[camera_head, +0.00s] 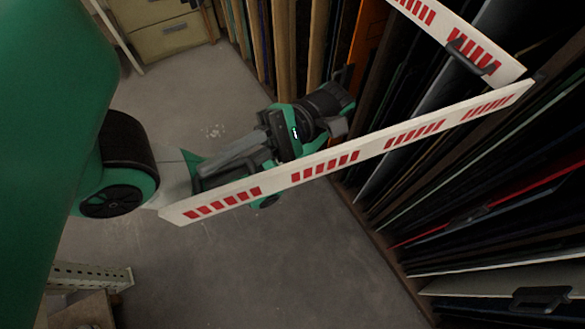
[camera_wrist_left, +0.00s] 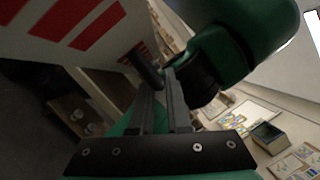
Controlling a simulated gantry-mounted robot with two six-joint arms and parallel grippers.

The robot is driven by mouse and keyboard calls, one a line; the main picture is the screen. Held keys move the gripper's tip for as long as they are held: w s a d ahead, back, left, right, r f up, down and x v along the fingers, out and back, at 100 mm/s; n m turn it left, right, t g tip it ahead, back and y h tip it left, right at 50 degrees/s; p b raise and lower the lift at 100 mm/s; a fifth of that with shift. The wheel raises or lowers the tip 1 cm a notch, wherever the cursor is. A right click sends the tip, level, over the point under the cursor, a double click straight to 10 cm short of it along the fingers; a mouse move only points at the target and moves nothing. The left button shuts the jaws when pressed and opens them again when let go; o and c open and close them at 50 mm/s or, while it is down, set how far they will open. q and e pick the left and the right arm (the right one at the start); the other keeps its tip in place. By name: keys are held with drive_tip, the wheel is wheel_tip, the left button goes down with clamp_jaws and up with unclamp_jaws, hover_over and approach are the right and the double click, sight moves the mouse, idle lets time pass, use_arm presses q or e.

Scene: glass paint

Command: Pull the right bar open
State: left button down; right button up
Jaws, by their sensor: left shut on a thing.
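A long white bar with red stripes (camera_head: 370,153) crosses the head view from the upper right to the lower left. Its lower-left end stands out over the floor, away from the rack. My left gripper (camera_head: 212,176) is behind this bar near that end, its fingertips partly hidden by it. In the left wrist view, the fingers (camera_wrist_left: 163,88) are shut on a dark handle (camera_wrist_left: 146,68) on the striped bar (camera_wrist_left: 127,38). A second striped bar (camera_head: 432,22) with a black handle (camera_head: 471,56) is at the upper right. My right gripper is not in view.
A rack of upright sheets (camera_head: 440,165) fills the right side. Another dark handle (camera_head: 541,298) is at the lower right. Drawers (camera_head: 165,35) stand at the upper left and a perforated metal frame (camera_head: 90,277) at the lower left. The grey floor (camera_head: 250,265) between is clear.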

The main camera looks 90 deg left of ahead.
use_arm(q)
drive_tip(key=shift+s+a, duration=0.1)
drive_tip(key=shift+a, duration=0.3)
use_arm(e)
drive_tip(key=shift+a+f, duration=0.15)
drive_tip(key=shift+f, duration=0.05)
use_arm(q)
drive_tip(key=c, duration=1.3)
unclamp_jaws()
drive_tip(key=shift+o, duration=0.7)
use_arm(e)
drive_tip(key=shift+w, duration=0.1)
